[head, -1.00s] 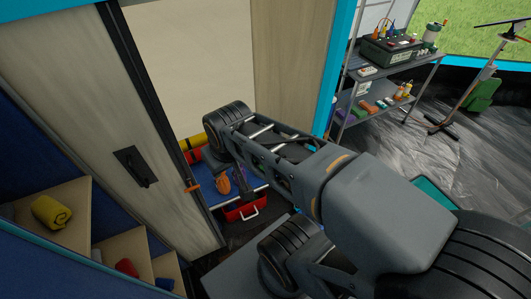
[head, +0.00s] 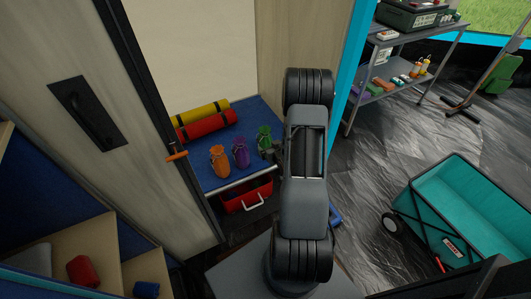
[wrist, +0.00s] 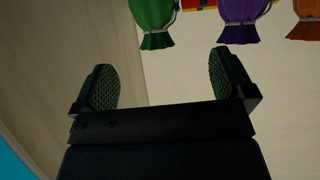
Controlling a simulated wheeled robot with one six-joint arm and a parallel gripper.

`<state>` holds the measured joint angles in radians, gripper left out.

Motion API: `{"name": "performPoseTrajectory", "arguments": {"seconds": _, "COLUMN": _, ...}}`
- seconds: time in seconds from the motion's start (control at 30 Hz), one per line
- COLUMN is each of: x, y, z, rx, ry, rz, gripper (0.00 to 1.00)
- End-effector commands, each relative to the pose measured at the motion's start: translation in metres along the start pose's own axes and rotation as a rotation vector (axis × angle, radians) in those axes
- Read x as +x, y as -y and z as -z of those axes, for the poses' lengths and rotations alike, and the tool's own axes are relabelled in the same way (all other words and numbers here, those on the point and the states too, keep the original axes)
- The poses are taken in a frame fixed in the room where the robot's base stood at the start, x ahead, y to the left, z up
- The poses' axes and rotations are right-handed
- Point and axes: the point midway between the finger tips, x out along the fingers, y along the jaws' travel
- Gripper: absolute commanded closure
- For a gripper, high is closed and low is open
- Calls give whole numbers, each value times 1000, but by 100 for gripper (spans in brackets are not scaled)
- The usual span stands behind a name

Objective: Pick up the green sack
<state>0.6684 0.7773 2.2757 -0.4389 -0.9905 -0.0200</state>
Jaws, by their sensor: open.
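The green sack (head: 264,139) stands on a blue shelf (head: 213,178), at the right end of a row of sacks. In the wrist view the green sack (wrist: 155,20) shows upside down at the top edge, partly cut off, beyond the fingertips and between their lines. My gripper (wrist: 164,82) is open and empty, its two fingers apart. In the head view my gripper is mostly hidden by my arm, close to the right of the green sack.
A purple sack (head: 240,153) and an orange sack (head: 219,162) stand left of the green one. Yellow (head: 201,112) and red (head: 207,126) rolls lie behind. A red crate (head: 246,195) is below. A wooden door (head: 110,110) bounds the left. A teal wagon (head: 465,205) stands right.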

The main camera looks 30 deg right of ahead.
Motion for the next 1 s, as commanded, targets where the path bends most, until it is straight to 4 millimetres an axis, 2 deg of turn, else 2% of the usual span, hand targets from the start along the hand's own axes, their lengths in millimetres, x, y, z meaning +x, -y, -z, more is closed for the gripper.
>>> {"name": "performPoseTrajectory", "arguments": {"seconds": 0.03, "x": 7, "y": -3, "z": -22, "rx": 17, "ry": -19, "rz": 0, "gripper": 0}}
{"name": "performPoseTrajectory", "arguments": {"seconds": 0.1, "x": 9, "y": -5, "z": -35, "rx": 32, "ry": -49, "rz": 1, "gripper": 0}}
{"name": "performPoseTrajectory", "arguments": {"seconds": 0.23, "x": 15, "y": -7, "z": -47, "rx": 48, "ry": -83, "rz": 3, "gripper": 0}}
{"name": "performPoseTrajectory", "arguments": {"seconds": 0.6, "x": 76, "y": -7, "z": -44, "rx": 53, "ry": -96, "rz": 4, "gripper": 0}}
{"name": "performPoseTrajectory", "arguments": {"seconds": 1.0, "x": 106, "y": -7, "z": -42, "rx": 54, "ry": -94, "rz": 3, "gripper": 0}}
